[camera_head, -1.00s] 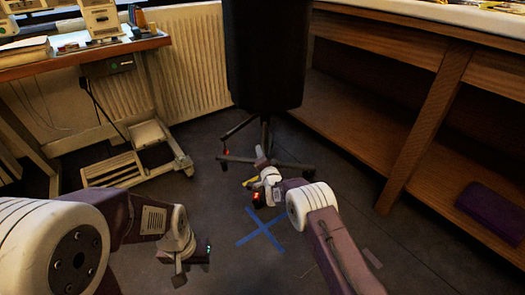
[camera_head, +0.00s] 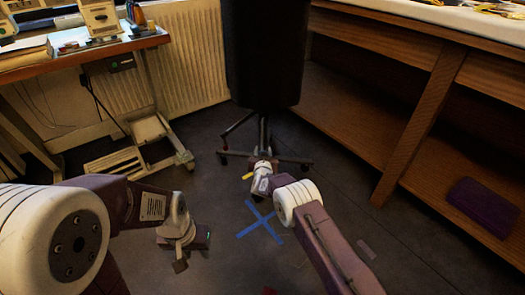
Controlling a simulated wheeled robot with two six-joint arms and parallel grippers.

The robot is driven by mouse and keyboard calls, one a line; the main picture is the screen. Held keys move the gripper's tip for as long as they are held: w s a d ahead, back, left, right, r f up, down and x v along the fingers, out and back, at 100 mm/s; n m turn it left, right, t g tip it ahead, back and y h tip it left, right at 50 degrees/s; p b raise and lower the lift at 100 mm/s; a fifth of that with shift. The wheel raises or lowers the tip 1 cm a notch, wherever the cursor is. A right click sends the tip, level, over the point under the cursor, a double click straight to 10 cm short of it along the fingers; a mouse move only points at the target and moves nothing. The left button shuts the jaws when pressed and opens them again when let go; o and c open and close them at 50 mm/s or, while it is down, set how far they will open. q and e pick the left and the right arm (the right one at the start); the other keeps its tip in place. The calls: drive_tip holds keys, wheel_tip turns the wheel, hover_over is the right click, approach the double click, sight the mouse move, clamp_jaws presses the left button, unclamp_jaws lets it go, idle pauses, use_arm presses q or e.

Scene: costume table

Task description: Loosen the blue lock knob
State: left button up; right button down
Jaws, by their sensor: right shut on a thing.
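A black upright form (camera_head: 267,55) stands on a thin pole with a dark wheeled base (camera_head: 293,160). My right gripper (camera_head: 263,161) reaches forward to the foot of the pole, low over the base. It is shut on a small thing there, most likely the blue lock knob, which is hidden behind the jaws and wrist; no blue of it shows. My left gripper (camera_head: 180,265) hangs low over the floor at the lower left, apart from the stand. Its fingers are too small and dark to tell open from shut.
A blue tape cross (camera_head: 260,218) lies on the dark floor before the stand. A wooden table (camera_head: 80,58) with a wheeled frame stands at left, a radiator (camera_head: 190,60) behind. Wooden shelving (camera_head: 415,130) with a purple folded thing (camera_head: 484,206) lines the right.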

drive_tip(key=shift+f+n+h, duration=0.1)
drive_tip(key=shift+n+h, duration=0.3)
drive_tip(key=shift+n, duration=0.7)
drive_tip(key=n+h+b, duration=0.1)
drive_tip(key=n, duration=0.1)
drive_tip(key=shift+d+n, duration=0.15)
drive_tip(key=shift+n, duration=0.25)
drive_tip(key=n+b, duration=0.1)
drive_tip(key=n, duration=0.1)
drive_tip(key=n+h+b, duration=0.1)
drive_tip(key=n, duration=0.1)
drive_tip(key=shift+d+t+h+b, duration=0.15)
drive_tip(key=shift+t+h+b, duration=0.15)
drive_tip(key=shift+r+n+t+h+b, duration=0.25)
drive_tip(key=shift+n+b, duration=0.25)
drive_tip(key=shift+n, duration=0.5)
drive_tip(key=c, duration=0.9)
unclamp_jaws()
